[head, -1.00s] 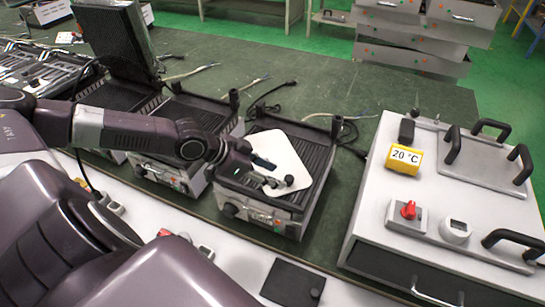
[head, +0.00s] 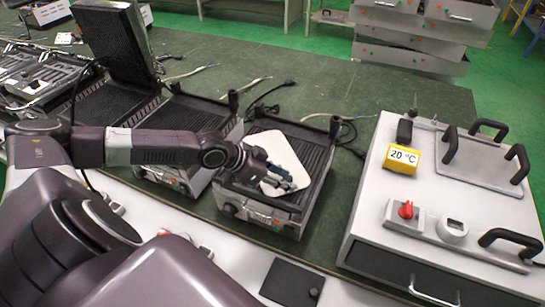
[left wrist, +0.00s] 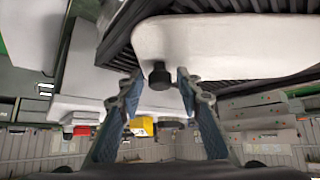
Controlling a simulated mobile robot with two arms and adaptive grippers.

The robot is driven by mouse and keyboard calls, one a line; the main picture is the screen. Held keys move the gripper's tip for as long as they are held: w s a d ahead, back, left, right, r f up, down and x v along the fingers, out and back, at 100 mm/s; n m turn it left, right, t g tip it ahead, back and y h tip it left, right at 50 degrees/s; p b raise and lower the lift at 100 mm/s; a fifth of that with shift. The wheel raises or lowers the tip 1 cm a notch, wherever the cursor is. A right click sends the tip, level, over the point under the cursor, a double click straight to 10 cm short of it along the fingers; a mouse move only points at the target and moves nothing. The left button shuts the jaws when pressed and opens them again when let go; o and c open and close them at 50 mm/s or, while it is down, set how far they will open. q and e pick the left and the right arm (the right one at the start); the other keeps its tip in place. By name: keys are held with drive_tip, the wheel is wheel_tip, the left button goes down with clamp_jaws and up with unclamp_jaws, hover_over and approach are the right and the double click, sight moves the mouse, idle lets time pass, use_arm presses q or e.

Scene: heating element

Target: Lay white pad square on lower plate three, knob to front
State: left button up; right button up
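The white pad (head: 283,150) lies on the ribbed lower plate (head: 317,155) of the grill at the right end of the row. Its edges look turned against the plate's sides, not square with them. In the left wrist view the pad (left wrist: 230,45) shows with a black knob (left wrist: 160,75) at its near edge. My left gripper (head: 280,178) is over the pad's front part. In the left wrist view its fingers (left wrist: 159,80) stand apart on both sides of the knob, with visible gaps. In the head view the fingers mostly hide the knob. My right gripper is not in view.
More grills (head: 185,115) stand to the left, one with a raised lid (head: 116,40). A large white box with black handles and a yellow 20 °C display (head: 402,158) stands at right. A dark flat plate (head: 292,283) lies in front. Loose cables lie behind the grills.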

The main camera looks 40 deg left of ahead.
use_arm(q)
clamp_jaws()
drive_tip(key=shift+r, duration=0.15)
